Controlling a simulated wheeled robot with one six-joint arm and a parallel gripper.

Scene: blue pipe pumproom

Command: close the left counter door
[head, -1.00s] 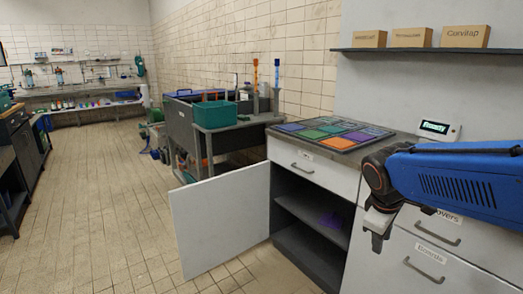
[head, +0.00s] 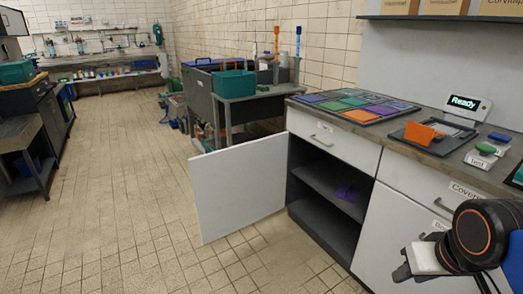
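The left counter door (head: 238,188) is a flat white panel. It stands wide open, swung out to the left of the counter cabinet. My gripper (head: 402,272) is at the lower right of the head view, in front of the counter's right-hand fronts and well apart from the door. Its fingers are small and partly turned away, so I cannot tell whether they are open.
The counter top holds a mat of coloured squares (head: 352,104), a tray with an orange piece (head: 424,133) and a display reading "Ready" (head: 466,106). A grey table with a teal bin (head: 235,84) stands behind the door. The tiled floor (head: 110,190) to the left is clear.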

